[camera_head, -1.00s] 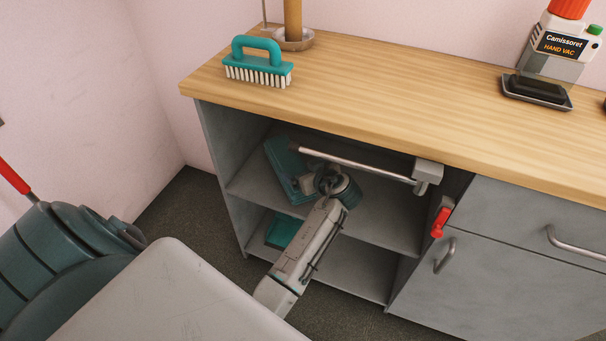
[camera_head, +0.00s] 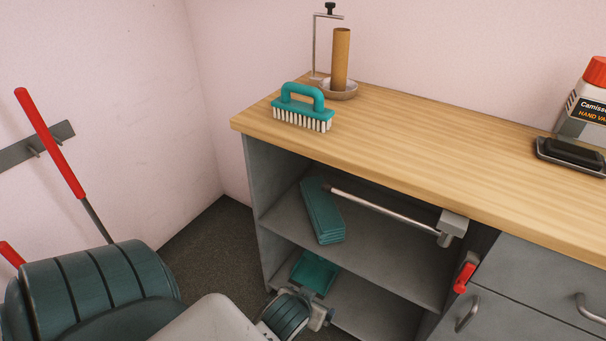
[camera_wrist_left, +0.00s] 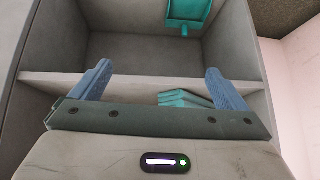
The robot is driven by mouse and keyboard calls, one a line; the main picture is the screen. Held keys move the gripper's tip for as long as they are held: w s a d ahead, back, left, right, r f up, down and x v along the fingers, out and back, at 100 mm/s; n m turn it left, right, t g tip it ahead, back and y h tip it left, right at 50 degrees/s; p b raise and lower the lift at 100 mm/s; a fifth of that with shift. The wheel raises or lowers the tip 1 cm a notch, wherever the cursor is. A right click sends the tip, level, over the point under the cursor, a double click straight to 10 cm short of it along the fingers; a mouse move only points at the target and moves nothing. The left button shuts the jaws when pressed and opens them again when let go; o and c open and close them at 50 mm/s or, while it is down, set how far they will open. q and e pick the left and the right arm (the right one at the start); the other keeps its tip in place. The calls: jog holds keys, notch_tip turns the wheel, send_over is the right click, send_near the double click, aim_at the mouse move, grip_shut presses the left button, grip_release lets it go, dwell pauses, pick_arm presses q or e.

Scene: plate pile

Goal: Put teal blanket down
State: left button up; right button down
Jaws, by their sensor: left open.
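The folded teal blanket (camera_head: 322,210) lies on the upper shelf of the open grey cabinet, near its left side. Its layered edge also shows in the left wrist view (camera_wrist_left: 184,98), partly hidden behind my gripper's body. My left gripper (camera_wrist_left: 162,84) is open, with its two blue fingers spread wide and nothing between them. My left gripper is apart from the blanket. My right gripper is not in view.
A teal dustpan-like item (camera_head: 316,272) lies on the lower shelf. A metal bar (camera_head: 385,210) crosses the upper opening. The upper shelf's right side is free.

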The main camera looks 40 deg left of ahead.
pick_arm(q)
jog(key=s+d+r+m+h, duration=0.3)
jog(key=s+d, duration=0.2)
jog(key=s, duration=0.2)
jog(key=shift+s+r+m, duration=0.3)
jog(key=shift+s+r, duration=0.05)
jog(key=shift+r, duration=0.05)
jog(key=shift+f, duration=0.1)
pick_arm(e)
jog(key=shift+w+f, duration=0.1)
